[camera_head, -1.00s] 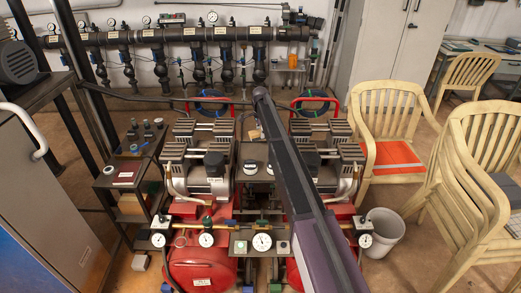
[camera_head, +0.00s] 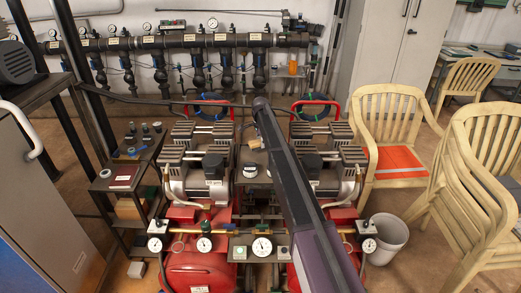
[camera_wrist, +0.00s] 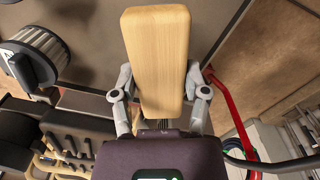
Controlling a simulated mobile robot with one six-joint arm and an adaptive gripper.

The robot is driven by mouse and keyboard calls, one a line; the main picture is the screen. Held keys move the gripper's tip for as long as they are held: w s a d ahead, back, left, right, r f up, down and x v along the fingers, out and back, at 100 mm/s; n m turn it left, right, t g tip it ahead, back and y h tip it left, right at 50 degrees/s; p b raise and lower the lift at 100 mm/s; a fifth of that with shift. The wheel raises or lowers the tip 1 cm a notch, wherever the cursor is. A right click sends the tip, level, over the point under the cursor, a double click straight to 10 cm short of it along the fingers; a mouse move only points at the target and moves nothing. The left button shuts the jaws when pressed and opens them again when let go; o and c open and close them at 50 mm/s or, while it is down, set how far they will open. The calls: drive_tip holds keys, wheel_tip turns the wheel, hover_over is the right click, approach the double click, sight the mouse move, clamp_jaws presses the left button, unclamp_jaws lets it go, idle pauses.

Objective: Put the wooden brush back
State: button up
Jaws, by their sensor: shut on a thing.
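The wooden brush (camera_wrist: 157,60) fills the upper middle of the wrist view, its smooth pale wooden block facing the camera. Its bristles are not seen. My gripper (camera_wrist: 159,82) has one finger at each side of the block and is shut on it. In the head view my arm reaches forward over the middle of the two compressors, and its end hides most of the gripper. A small tan patch (camera_head: 255,144) beside the arm's end may be the brush; it is too small to be sure.
Two red-tanked compressors (camera_head: 205,165) stand below the arm, with a gauge pipe (camera_head: 225,233) in front. A dark pipe manifold (camera_head: 180,41) runs along the back wall. A small shelf (camera_head: 125,178) stands left; chairs (camera_head: 390,130) and a white bucket (camera_head: 387,238) stand right.

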sight(260, 141)
drive_tip(key=shift+f+b, duration=1.65)
drive_tip(key=shift+f, duration=0.15)
drive_tip(key=shift+f, duration=0.15)
drive_tip(key=o, duration=1)
drive_tip(key=shift+r, duration=0.2)
wheel_tip(260, 141, up, 12)
drive_tip(key=p, duration=1.2)
